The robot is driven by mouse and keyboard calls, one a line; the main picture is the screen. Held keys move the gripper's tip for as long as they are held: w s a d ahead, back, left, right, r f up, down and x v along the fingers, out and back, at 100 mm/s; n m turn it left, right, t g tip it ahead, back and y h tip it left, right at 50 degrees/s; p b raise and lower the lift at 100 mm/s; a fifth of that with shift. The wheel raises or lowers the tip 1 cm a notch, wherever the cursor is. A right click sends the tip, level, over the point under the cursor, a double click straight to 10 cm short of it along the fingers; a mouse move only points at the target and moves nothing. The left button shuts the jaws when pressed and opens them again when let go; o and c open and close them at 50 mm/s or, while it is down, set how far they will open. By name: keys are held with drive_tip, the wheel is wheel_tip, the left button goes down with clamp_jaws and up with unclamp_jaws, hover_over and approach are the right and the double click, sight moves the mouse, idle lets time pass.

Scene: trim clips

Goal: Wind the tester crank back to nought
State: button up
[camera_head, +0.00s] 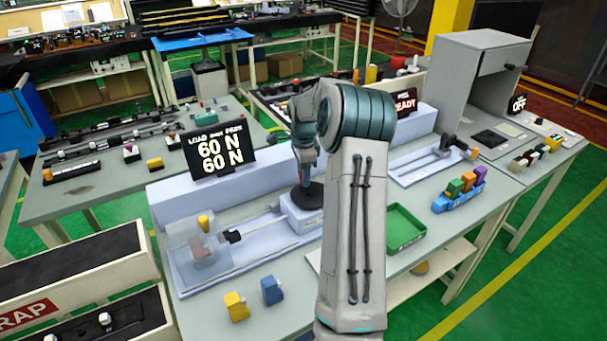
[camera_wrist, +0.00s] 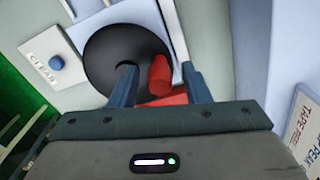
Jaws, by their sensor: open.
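The tester (camera_head: 262,232) is a pale blue bench unit, and its display (camera_head: 220,150) reads 60 N on both lines. The crank is a black disc (camera_head: 309,198) at the tester's right end. In the wrist view the black disc (camera_wrist: 105,68) carries an upright red handle (camera_wrist: 160,74). My gripper (camera_wrist: 157,69) is open over the disc, with a finger on each side of the red handle. I cannot tell whether either finger touches it. In the head view my gripper (camera_head: 306,176) is just above the disc, partly hidden by my arm.
A blue button (camera_wrist: 56,63) on a white plate lies beside the disc. On the bench are a yellow clip (camera_head: 236,306), a blue clip (camera_head: 271,290), a green tray (camera_head: 420,232) and a blue rack (camera_head: 457,201) of coloured clips. A second tester stands at right.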

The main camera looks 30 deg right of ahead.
drive_tip(key=shift+f, duration=0.65)
clamp_jaws()
